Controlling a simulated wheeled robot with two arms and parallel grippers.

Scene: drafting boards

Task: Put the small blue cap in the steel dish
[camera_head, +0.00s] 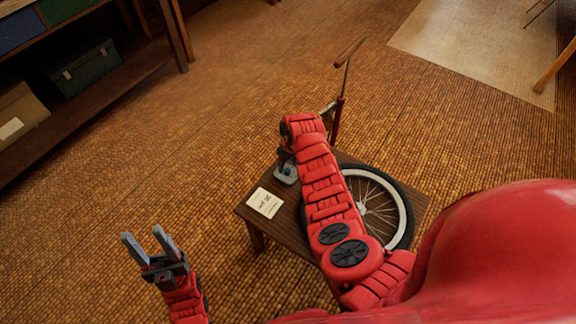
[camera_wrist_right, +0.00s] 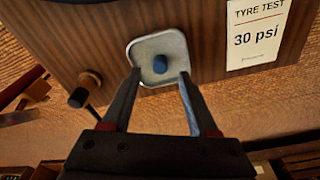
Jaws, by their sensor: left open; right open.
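The steel dish (camera_wrist_right: 165,46), a pale square tray with rounded corners, lies on the dark wooden table near its edge. It shows in the head view (camera_head: 287,179) just below my right gripper (camera_head: 286,158). The small blue cap (camera_wrist_right: 158,65) appears within the dish's rim, seemingly resting on its floor. In the right wrist view my right gripper (camera_wrist_right: 158,73) is open, its fingertips on either side of the cap with gaps visible. My left gripper (camera_head: 145,243) is open and empty, off the table at the lower left.
A wheel (camera_head: 408,212) lies on the table (camera_head: 243,212), partly under my right arm. A card reading "TYRE TEST 30 psi" (camera_wrist_right: 256,30) lies beside the dish. A red pump (camera_head: 337,118) stands behind the table. A wooden cylinder with a dark tip (camera_wrist_right: 80,97) is near the edge.

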